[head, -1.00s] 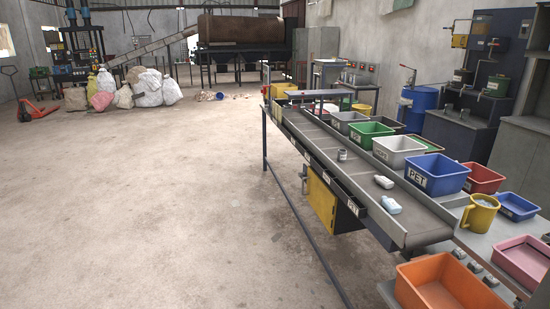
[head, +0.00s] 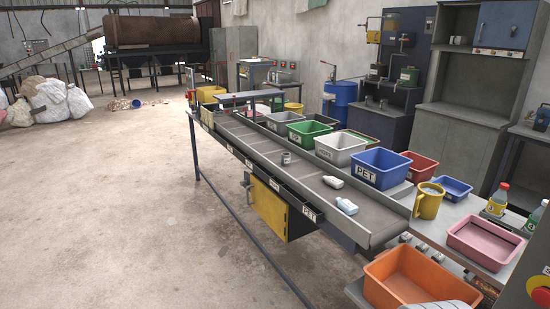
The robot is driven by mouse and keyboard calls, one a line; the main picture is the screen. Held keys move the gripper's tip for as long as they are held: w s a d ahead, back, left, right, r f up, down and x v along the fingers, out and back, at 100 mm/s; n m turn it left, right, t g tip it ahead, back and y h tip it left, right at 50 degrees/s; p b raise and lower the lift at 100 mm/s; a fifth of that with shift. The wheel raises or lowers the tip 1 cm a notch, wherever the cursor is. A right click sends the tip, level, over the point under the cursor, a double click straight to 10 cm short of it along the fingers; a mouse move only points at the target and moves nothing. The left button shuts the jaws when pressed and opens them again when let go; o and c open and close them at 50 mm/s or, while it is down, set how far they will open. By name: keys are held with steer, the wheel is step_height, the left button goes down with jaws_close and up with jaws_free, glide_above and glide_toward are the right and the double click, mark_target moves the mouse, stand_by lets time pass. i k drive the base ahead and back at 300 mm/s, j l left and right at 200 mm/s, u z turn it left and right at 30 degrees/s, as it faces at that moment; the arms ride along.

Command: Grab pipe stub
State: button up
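A small grey cylinder (head: 286,158), which looks like the pipe stub, stands on the belt of the sorting conveyor (head: 240,135), around the middle of its length. It is small in the picture, so I cannot tell whether it is hollow. Nothing touches it. Two white bottles lie on the belt nearer to me, one (head: 333,182) and another (head: 347,206). My gripper is not in view.
Labelled bins, including a blue PET bin (head: 381,168), line the belt's right side. An orange bin (head: 415,278), pink tray (head: 485,244) and yellow mug (head: 428,201) are at right. Open concrete floor (head: 110,210) lies left. White sacks (head: 60,100) lie far left.

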mark_target(285, 156)
steer(key=i+j, duration=0.3)
steer(key=i+j+z, duration=0.3)
steer(key=i+j, duration=0.35)
steer(key=i, duration=0.4)
steer(key=i+j+z, duration=0.3)
steer(key=i+j, duration=0.6)
steer(key=i+j+z, duration=0.25)
steer(key=i+j, duration=0.75)
steer(key=j, duration=0.1)
